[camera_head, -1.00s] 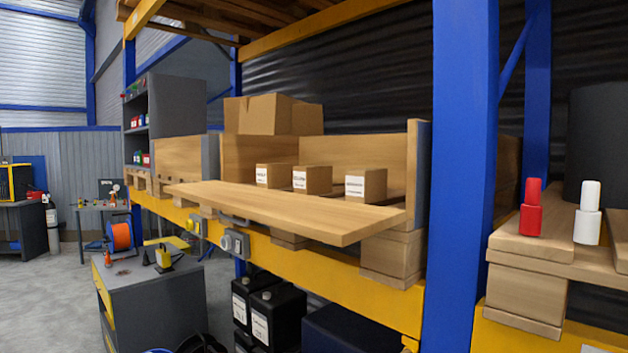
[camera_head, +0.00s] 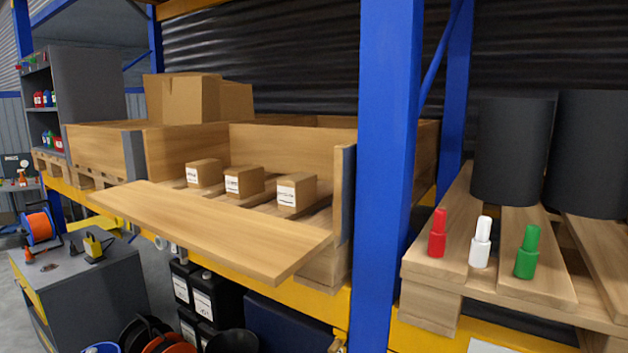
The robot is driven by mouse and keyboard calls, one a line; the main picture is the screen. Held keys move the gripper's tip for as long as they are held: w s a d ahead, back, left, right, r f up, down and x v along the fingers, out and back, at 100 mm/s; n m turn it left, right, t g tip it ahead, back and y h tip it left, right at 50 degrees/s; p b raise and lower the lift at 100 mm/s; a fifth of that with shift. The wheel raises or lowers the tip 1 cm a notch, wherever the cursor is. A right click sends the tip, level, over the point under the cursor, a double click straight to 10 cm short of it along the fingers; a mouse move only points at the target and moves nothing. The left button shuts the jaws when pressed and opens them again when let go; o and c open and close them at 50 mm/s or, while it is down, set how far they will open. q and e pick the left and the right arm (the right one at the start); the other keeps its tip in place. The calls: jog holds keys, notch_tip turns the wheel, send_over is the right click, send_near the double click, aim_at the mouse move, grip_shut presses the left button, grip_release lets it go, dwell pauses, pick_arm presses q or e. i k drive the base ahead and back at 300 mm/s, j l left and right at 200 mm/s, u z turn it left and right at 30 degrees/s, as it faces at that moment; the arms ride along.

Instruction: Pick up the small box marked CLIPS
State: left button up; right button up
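Three small cardboard boxes with white labels stand in a row inside an open-fronted wooden crate on the shelf: a left box (camera_head: 204,173), a middle box (camera_head: 244,182) and a right box (camera_head: 297,191). Their labels are too small to read, so I cannot tell which one is marked CLIPS. The crate's front board (camera_head: 210,230) is folded down and sticks out over the shelf's front edge. Neither of my grippers is in view.
A blue rack post (camera_head: 388,180) stands right of the crate. Beyond it, a red bottle (camera_head: 437,233), a white bottle (camera_head: 480,243) and a green bottle (camera_head: 527,252) stand on a pallet before dark cylinders (camera_head: 512,150). A grey cabinet (camera_head: 85,285) stands at lower left.

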aim_at(242, 183)
jog(key=i+j+z, duration=0.2)
jog(key=z, duration=0.2)
jog(key=i+j+z, duration=0.15)
jog(key=j+z, duration=0.3)
jog(key=i+j+z, duration=0.1)
jog(key=j+z, duration=0.3)
